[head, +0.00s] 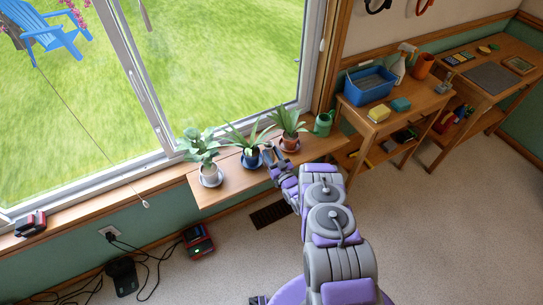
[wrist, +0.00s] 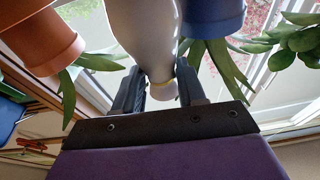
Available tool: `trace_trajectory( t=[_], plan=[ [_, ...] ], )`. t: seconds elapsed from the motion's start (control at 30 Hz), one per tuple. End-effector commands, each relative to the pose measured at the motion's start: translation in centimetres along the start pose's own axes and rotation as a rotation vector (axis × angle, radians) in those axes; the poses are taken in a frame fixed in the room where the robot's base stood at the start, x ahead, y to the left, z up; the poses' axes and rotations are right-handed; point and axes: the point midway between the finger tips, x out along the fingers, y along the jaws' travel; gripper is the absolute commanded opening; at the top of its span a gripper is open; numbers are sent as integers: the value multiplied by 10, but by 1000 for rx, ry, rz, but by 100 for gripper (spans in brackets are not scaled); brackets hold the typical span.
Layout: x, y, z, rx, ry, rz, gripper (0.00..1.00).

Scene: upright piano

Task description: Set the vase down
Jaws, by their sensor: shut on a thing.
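A pale, smooth vase (wrist: 145,30) fills the upper middle of the wrist view, which looks upside down. Its narrow neck is between the two fingers of my gripper (wrist: 160,88), which is shut on it. The vase's base is out of the wrist view, so I cannot tell whether it touches anything. In the head view my gripper (head: 275,160) is at the wooden plant shelf (head: 208,194) below the window, between the blue pot and the terracotta pot. The vase is mostly hidden there.
A blue pot (head: 252,160), a terracotta pot (head: 290,144) and a white pot (head: 210,176) hold plants on the shelf. A green watering can (head: 323,124) stands at its right end. A workbench (head: 395,118) stands to the right.

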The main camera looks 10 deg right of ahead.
Motion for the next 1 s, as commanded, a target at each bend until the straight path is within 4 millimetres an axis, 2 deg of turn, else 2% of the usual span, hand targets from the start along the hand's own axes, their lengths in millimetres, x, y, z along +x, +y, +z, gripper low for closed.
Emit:
trace_trajectory(
  t=[0.23, 0.27, 0.53, 0.83, 1.0],
  plan=[
    [0, 0, 0, 1, -1, -1, 4],
    [0, 0, 0, 1, -1, -1, 41],
    [0, 0, 0, 0, -1, 0, 66],
    [-2, 0, 0, 0, -2, 0, 66],
    [-22, 1, -1, 0, -5, 2, 66]
  ],
)
